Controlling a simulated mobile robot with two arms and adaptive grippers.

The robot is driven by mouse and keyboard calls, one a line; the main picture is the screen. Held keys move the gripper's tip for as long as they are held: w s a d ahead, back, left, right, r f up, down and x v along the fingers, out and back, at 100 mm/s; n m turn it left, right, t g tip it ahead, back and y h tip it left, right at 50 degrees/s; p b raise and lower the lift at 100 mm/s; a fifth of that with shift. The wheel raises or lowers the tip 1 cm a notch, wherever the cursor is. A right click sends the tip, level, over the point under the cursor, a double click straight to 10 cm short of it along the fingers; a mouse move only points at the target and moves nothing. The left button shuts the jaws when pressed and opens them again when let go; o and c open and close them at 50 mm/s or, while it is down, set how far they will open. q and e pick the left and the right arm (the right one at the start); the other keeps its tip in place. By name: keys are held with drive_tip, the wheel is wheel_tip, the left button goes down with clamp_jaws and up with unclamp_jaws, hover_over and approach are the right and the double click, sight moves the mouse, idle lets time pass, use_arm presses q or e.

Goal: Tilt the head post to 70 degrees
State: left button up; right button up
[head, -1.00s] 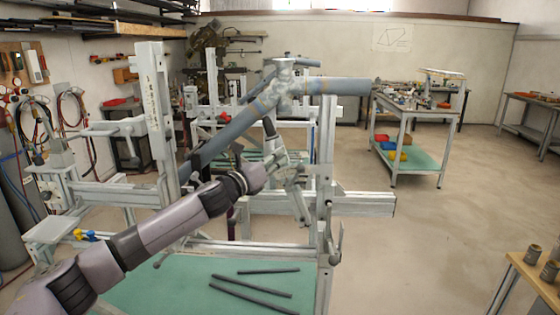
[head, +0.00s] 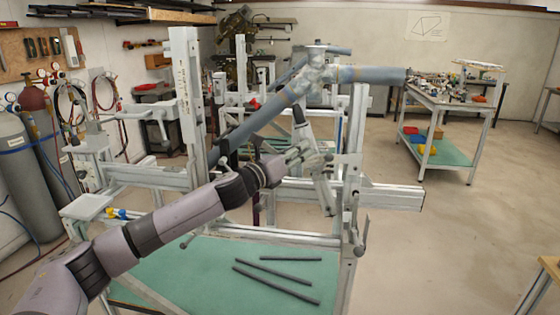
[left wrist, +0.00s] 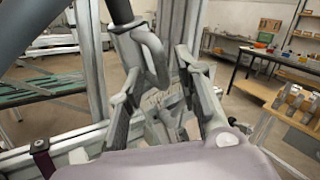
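The jig has a tall light-grey post on the left (head: 186,95) and a thinner upright on the right (head: 356,130). Both look near vertical. I cannot tell for sure which is the head post. Blue-grey frame tubes (head: 262,112) meet at a lumpy joint (head: 316,66) between them. My left gripper (head: 322,180) is beside the right upright, in front of the jig's beam. In the left wrist view its two fingers (left wrist: 160,75) stand apart, with grey jig parts behind the gap. Nothing is clearly held. My right gripper is not in view.
Dark loose rods (head: 276,279) lie on the jig's green lower shelf (head: 205,270). A tool trolley (head: 440,115) stands at the back right. Gas cylinders (head: 22,180) stand at the left. The floor right of the jig is clear.

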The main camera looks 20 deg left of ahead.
use_arm(q)
drive_tip(key=v, duration=0.9)
drive_tip(key=shift+a, duration=0.1)
